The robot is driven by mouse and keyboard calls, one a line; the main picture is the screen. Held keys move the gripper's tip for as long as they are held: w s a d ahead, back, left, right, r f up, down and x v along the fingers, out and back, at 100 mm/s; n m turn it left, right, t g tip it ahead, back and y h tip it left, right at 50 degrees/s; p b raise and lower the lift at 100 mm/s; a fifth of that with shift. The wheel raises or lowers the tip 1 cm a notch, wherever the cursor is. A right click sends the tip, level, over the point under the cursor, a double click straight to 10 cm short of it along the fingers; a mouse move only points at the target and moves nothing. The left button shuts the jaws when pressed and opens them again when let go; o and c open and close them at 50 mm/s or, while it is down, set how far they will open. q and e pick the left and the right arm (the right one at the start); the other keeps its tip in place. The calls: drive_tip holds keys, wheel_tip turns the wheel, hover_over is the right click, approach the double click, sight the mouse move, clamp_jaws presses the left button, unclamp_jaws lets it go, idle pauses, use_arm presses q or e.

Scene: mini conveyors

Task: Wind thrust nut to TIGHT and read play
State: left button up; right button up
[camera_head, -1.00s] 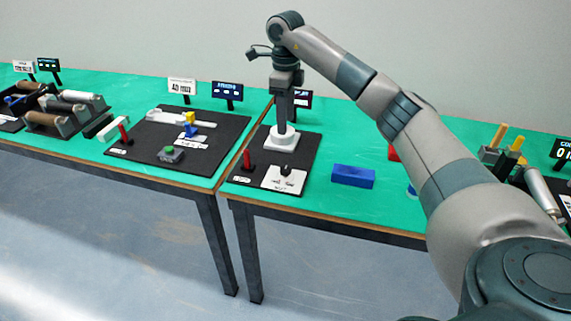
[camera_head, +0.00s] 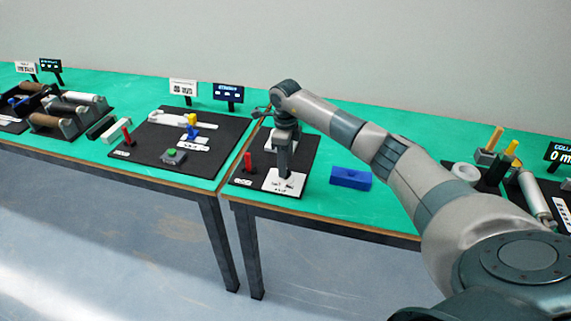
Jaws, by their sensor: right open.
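My right gripper (camera_head: 284,172) points down over the front of a black board (camera_head: 304,160) at the table's near edge. It is open, and its fingers are at a white plate (camera_head: 280,183) with dark marks. The dark knob on that plate is hidden by the fingers, and I cannot tell whether they touch it. The round white nut-like part on the same board is hidden behind my gripper and wrist. A red post (camera_head: 248,164) stands upright on the board, left of my gripper. The small display behind this board is covered by my arm. My left gripper is not in view.
A blue block (camera_head: 350,178) lies right of the board. A black board (camera_head: 165,165) with a green button (camera_head: 174,154) and yellow-blue part is on the left table. A white ring (camera_head: 465,172) and upright yellow handles (camera_head: 511,150) stand at the right, near my arm.

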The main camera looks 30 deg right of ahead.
drive_tip(key=shift+f, duration=1.1)
drive_tip(key=shift+c, duration=0.4)
drive_tip(key=c, duration=1)
